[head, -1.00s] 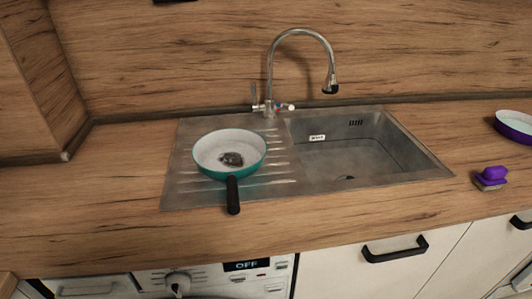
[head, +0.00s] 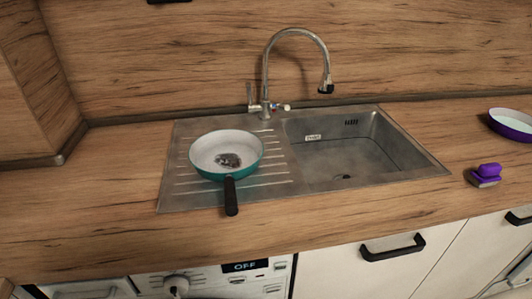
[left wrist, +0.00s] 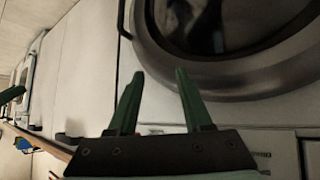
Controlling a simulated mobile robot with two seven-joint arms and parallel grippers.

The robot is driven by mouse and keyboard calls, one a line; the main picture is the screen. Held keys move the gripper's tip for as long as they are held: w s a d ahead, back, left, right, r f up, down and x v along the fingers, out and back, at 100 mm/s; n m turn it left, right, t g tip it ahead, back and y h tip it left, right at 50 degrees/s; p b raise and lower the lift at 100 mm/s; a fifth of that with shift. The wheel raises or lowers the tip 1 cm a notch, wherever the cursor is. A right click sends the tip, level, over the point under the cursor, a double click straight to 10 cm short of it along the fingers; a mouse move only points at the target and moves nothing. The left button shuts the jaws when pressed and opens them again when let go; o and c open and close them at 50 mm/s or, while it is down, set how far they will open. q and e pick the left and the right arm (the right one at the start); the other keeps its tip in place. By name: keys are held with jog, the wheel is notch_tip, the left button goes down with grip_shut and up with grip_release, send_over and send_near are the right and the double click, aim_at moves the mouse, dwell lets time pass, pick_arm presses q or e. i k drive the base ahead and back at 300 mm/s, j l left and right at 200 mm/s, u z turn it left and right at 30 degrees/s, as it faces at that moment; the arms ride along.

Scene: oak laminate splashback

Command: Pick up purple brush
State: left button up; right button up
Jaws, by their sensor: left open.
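The purple brush (head: 486,174) stands on the wooden counter at the right, beside the sink's right edge. It has a purple handle on top and a paler base. No gripper shows in the head view. My left gripper (left wrist: 156,98) shows in the left wrist view with two green fingers spread apart and nothing between them. It is in front of the washing machine door, and the brush is not seen in that view.
A teal pan (head: 226,155) with a dark stain lies on the drainboard of the steel sink (head: 350,150). A tall tap (head: 265,80) rises behind. A purple bowl or pan (head: 512,124) stands behind the brush. The counter (head: 80,215) is clear at left.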

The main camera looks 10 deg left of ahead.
aim_at(487, 175)
jog(key=z, duration=1.3)
jog(key=i+l+z, duration=0.15)
jog(key=i+l, duration=0.2)
